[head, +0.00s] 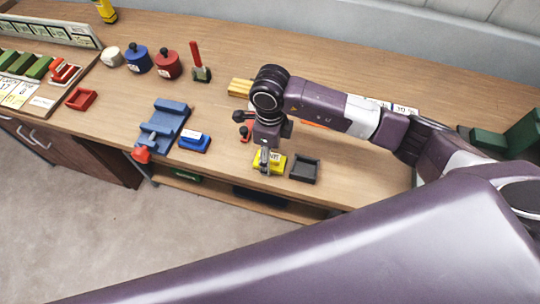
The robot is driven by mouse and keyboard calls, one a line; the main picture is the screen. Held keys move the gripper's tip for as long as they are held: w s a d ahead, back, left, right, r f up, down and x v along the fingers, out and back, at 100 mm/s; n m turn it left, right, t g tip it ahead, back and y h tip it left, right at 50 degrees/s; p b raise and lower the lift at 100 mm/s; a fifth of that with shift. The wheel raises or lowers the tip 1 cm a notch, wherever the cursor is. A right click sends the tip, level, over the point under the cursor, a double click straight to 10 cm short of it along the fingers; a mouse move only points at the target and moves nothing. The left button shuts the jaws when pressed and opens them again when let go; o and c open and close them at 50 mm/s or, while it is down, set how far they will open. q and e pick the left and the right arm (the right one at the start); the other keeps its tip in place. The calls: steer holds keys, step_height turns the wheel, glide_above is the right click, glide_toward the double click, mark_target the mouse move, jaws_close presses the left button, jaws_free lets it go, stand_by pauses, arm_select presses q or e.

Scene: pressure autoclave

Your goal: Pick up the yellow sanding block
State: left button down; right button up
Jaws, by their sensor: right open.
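The yellow sanding block (278,164) lies near the front edge of the wooden bench in the head view, with a white label on top. My right gripper (264,166) points down at the block's left part and covers some of it. The gripper is open. Whether its fingers touch the block cannot be told from this angle. My left gripper does not show.
A dark grey tray (305,170) sits just right of the block. A blue block (194,141) and a blue vise (164,125) stand to the left. Yellow pieces (239,87) lie behind the wrist. The bench (215,170) front edge is close.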

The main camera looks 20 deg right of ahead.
steer(key=shift+f, duration=0.7)
steer(key=c, duration=1.3)
steer(key=shift+r, duration=0.1)
steer(key=shift+r+b, duration=1.95)
steer(key=shift+r, duration=8)
